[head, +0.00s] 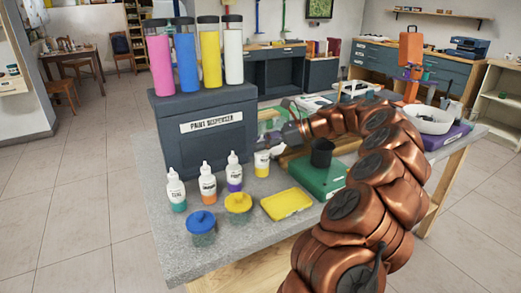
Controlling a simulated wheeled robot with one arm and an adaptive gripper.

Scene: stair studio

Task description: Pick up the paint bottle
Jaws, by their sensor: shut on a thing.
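My copper-coloured arm reaches in from the right, and my gripper (272,147) is at its far end near the paint dispenser. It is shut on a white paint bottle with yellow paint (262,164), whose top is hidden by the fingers. I cannot tell whether this bottle is touching the table or lifted. Three more white paint bottles stand upright to its left: a teal one (176,191), an orange one (207,185) and a purple one (234,173).
The dark paint dispenser (205,150) with several coloured cylinders stands behind the bottles. In front are a blue-lidded jar (202,228), a yellow-lidded jar (238,208) and a yellow tray (287,204). A green scale-like block (318,180) with a black cup (321,154) is at right.

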